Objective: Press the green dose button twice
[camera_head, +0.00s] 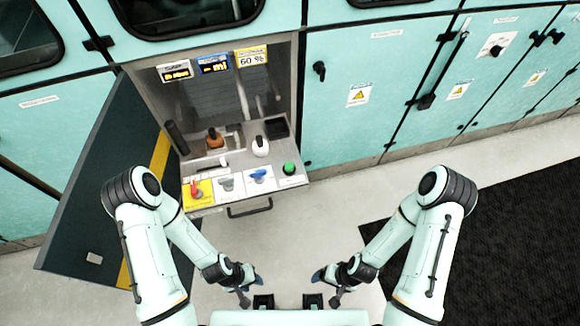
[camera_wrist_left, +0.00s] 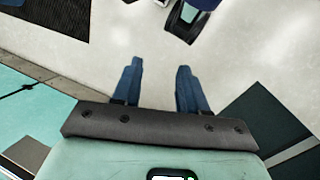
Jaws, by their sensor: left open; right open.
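The green dose button (camera_head: 289,168) is a round green knob at the right front of a pull-out shelf (camera_head: 250,190) in the open cabinet. My left gripper (camera_head: 242,298) is low in the head view, below and apart from the shelf. In the left wrist view its two blue fingers (camera_wrist_left: 158,88) are spread with only floor between them. My right gripper (camera_head: 326,290) is low and right of centre, apart from everything on the shelf. Its fingers are small in the head view, and nothing shows between them.
The shelf also carries a red-handled valve on a yellow plate (camera_head: 197,192), blue (camera_head: 259,175) and white handles, an orange-brown bottle (camera_head: 214,138) and a white bottle (camera_head: 260,146). Displays (camera_head: 212,64) hang above. The open cabinet door (camera_head: 100,200) stands at left. Floor in front is clear.

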